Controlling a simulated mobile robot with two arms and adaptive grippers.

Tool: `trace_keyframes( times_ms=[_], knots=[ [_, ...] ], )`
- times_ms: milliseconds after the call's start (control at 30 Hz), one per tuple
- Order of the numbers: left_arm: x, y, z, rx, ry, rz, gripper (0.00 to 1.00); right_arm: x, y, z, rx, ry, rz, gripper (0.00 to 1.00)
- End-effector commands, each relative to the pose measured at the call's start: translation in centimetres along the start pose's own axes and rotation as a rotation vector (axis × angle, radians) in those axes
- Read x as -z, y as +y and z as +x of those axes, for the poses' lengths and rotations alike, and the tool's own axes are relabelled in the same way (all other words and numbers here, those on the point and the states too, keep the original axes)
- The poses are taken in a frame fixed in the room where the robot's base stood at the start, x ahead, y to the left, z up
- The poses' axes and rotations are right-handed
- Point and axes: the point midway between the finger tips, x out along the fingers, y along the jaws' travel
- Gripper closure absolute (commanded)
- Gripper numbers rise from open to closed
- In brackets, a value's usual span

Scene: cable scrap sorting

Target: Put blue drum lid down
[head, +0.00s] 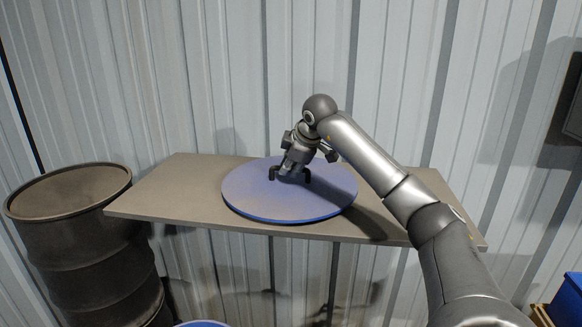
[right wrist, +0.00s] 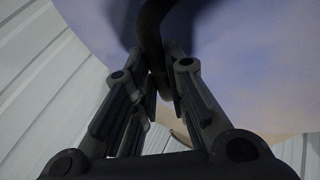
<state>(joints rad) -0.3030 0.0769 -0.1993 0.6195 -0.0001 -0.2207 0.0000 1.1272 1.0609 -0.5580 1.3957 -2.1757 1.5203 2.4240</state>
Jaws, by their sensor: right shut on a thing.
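The blue drum lid (head: 250,200) is a large flat disc over the middle of the brown table (head: 165,190) against the wall. It looks level, and its front rim reaches about the table's front edge. I cannot tell for sure whether it rests on the table or hangs just above it. My right gripper (head: 290,176) is shut on the lid's dark handle at the lid's middle. In the right wrist view the fingers (right wrist: 160,75) close around the dark curved handle (right wrist: 152,35), with the lid's blue surface (right wrist: 240,60) behind. My left gripper is not in view.
A dark closed drum (head: 75,195) stands at the table's left end. A blue rim (head: 202,324) shows at the bottom edge of the head view. A blue bin (head: 568,297) is at the lower right. The table is bare left of the lid. Corrugated wall stands behind.

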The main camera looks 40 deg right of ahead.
Motion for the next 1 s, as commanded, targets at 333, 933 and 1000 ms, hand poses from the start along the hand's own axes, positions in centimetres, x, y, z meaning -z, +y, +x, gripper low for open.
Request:
trace_keyframes(
  times_ms=[333, 933, 1000],
  knots=[
    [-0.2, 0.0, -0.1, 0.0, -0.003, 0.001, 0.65, -0.2, -0.3, 0.4, -0.001, 0.001, 0.0, 0.81],
    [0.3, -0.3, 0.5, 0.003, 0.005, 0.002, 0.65, -0.1, -0.3, -1.0, -0.004, 0.004, 0.0, 0.65],
    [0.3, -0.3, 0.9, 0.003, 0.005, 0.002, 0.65, -0.1, -0.3, -2.2, -0.006, 0.006, 0.0, 0.65]
  ],
)
